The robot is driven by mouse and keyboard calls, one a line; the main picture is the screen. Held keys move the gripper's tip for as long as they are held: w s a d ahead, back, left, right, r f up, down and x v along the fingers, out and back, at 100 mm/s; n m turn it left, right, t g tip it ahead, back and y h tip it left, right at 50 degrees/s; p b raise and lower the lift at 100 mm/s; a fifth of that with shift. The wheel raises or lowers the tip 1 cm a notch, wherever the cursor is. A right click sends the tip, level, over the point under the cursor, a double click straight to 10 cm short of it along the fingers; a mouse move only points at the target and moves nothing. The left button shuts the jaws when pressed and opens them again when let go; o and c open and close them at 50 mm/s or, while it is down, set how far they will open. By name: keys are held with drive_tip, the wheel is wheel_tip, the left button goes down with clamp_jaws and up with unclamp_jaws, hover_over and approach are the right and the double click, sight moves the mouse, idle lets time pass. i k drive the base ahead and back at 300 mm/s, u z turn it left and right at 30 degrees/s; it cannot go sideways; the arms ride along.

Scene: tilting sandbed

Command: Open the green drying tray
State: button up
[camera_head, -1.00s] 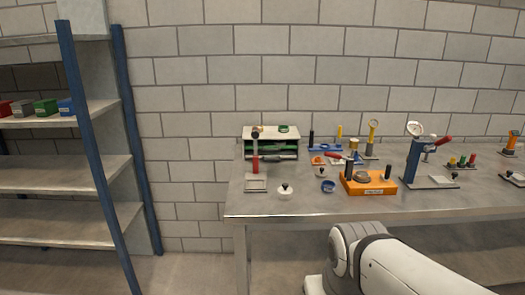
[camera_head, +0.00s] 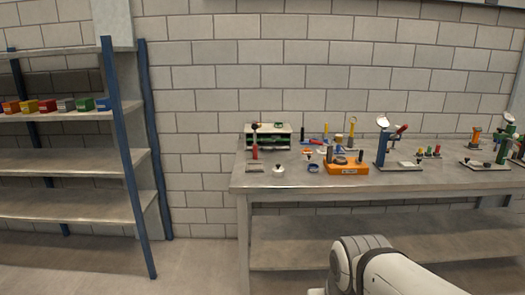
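A small white cabinet (camera_head: 282,128) stands at the back left of the metal workbench (camera_head: 350,180), against the wall. Dark green fronts (camera_head: 271,142) show in its openings; they look like trays, but at this size I cannot tell which one is the green drying tray or how far any is pulled out. A red-and-dark upright tool (camera_head: 255,143) stands in front of the cabinet's left part and hides some of it. My white arm shows at the bottom right, well in front of the bench. My gripper is not in view.
An orange block (camera_head: 346,168), a white knobbed piece (camera_head: 278,169) and a blue ring (camera_head: 313,169) lie near the bench's front edge. Blue-posted shelves (camera_head: 70,160) with coloured boxes stand left. Floor between shelves and bench is clear.

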sight(268, 137)
drive_tip(key=u, duration=1)
drive_tip(key=i, duration=2.1)
drive_tip(key=z, duration=1.05)
drive_tip(key=i, duration=0.75)
drive_tip(key=z, duration=0.15)
